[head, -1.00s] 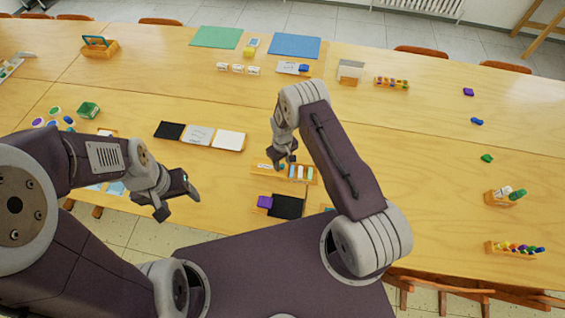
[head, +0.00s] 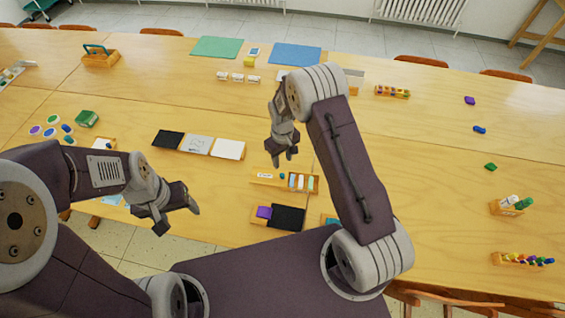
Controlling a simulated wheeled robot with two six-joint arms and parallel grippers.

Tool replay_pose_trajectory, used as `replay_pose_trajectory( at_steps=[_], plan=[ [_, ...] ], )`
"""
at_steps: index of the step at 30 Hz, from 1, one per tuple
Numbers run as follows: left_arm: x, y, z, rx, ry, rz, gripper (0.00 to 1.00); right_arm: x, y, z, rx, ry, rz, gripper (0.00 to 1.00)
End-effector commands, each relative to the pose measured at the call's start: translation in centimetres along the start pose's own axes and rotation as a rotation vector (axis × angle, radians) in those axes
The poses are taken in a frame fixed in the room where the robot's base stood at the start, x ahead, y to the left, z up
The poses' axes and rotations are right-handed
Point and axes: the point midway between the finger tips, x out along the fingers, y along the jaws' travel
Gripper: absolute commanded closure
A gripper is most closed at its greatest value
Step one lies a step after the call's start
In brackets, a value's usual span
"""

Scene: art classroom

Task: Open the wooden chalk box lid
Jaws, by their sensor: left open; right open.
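A small wooden box (head: 257,184) lies on the table in front of my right gripper, in the head view. Its left part carries a white label, and white, blue and green chalk-like sticks show in its right part. I cannot tell whether it has a lid. My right gripper (head: 281,161) is open and empty, pointing down just behind this box in the picture. My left gripper (head: 178,219) is open and empty at the table's near edge, left of the box. Another wooden box with a grey top (head: 355,74) is mostly hidden behind my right arm.
A wooden tray with a purple block and black pad (head: 288,217) lies nearest me. A tray of black, grey and white sheets (head: 198,144) is at left. The right of the table is mostly bare, with small blocks and a brush holder (head: 508,208).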

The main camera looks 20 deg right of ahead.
Motion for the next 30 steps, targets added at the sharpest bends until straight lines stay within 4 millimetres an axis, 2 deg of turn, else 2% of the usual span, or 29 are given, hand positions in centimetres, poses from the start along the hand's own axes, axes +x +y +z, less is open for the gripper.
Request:
replay_pose_trajectory(
  at_steps=[1, 5, 15, 18, 22, 28, 29, 30],
  plan=[
    [1.1, 0.0, 0.1, 0.0, -0.001, 0.0, 0.34, 0.6, 0.0, -0.1, -0.001, 0.003, 0.001, 0.59],
    [0.4, 0.0, 0.1, 0.0, -0.001, 0.0, 0.34, 0.7, -0.1, 0.0, 0.0, -0.002, 0.0, 0.59],
    [-1.0, 0.0, -0.1, 0.0, -0.001, 0.0, 0.34, 7.2, -0.1, 0.1, 0.0, -0.002, 0.0, 0.59],
    [-1.2, 0.0, -0.1, 0.0, -0.001, 0.0, 0.34, 8.4, 0.0, 0.0, 0.0, -0.001, 0.0, 0.59],
    [-1.2, 0.0, -0.1, 0.0, -0.001, 0.0, 0.34, 9.2, 0.0, 0.0, 0.0, 0.001, 0.0, 0.59],
    [-1.2, 0.0, -0.1, 0.0, -0.001, 0.0, 0.34, 9.3, 0.0, -0.1, 0.0, 0.001, 0.001, 0.59],
    [-1.2, 0.0, -0.1, 0.0, -0.001, 0.0, 0.34, 9.3, 0.0, -0.1, 0.0, 0.001, 0.001, 0.64],
    [-1.2, 0.0, -0.1, 0.0, -0.001, 0.0, 0.34, 9.3, 0.0, -0.1, 0.0, 0.001, 0.001, 0.75]
  ],
)
